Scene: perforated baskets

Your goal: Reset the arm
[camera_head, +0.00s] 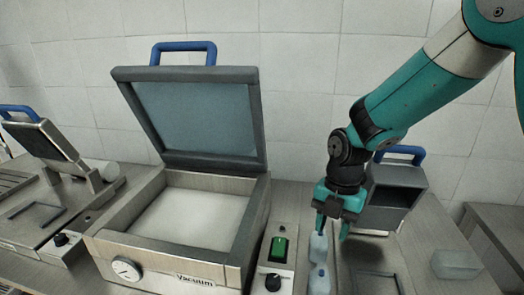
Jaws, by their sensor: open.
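My arm reaches in from the upper right in the head view, with its teal and white links angled down to the left. My gripper (333,232) points down at the right of the middle, and its two dark-tipped teal fingers are apart. It is open. A small pale blue bottle (319,275) stands just below and left of the fingers. Another bottle (317,243) stands behind it, close to the left finger. I cannot tell whether the finger touches it. Nothing shows held between the fingers.
A vacuum machine (195,268) with its lid (200,115) raised stands left of my gripper, with a switch panel (277,250) beside it. A grey device (395,195) with a blue handle stands behind my gripper. Another machine (45,150) is at far left. A pale block (457,264) lies at right.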

